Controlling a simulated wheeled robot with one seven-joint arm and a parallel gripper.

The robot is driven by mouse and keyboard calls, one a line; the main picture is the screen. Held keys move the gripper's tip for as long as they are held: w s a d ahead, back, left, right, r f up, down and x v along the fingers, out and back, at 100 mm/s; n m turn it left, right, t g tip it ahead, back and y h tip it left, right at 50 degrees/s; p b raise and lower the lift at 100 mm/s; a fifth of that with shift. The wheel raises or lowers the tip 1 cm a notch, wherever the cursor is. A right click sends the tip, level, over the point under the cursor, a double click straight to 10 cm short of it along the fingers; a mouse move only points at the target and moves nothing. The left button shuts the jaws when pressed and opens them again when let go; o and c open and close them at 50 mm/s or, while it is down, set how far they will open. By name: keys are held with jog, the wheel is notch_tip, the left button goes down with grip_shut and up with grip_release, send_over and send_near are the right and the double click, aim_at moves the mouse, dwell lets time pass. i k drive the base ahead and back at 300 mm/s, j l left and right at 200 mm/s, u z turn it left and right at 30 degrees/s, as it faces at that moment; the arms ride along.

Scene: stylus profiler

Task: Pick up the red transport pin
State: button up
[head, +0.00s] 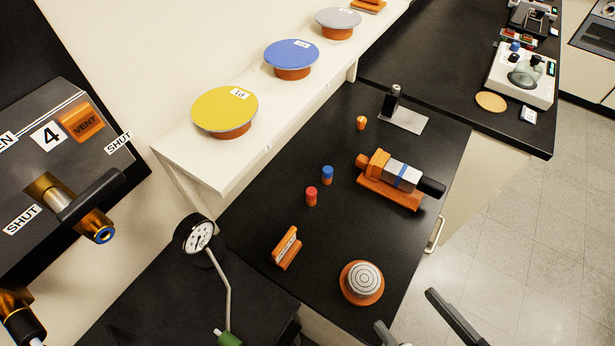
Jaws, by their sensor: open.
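My gripper (420,326) shows only in part at the bottom edge, right of centre. Its two fingers are apart with nothing seen between them. It is well away from the red pin, toward the lower right.
An orange holder (287,248) and a round ringed disc on an orange base (363,281) lie nearer. An orange device with a clear barrel (400,181) is to the right. An orange peg (361,122) and a metal stand (405,118) are behind. A dial gauge (199,235) rises at left.

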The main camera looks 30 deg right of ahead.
aim_at(311, 192)
jog(key=k+j+z, duration=0.1)
jog(key=k+j, duration=0.15)
jog(key=k, duration=0.15)
jog(key=k+j+z, duration=0.1)
jog(key=k, duration=0.35)
jog(key=j, duration=0.1)
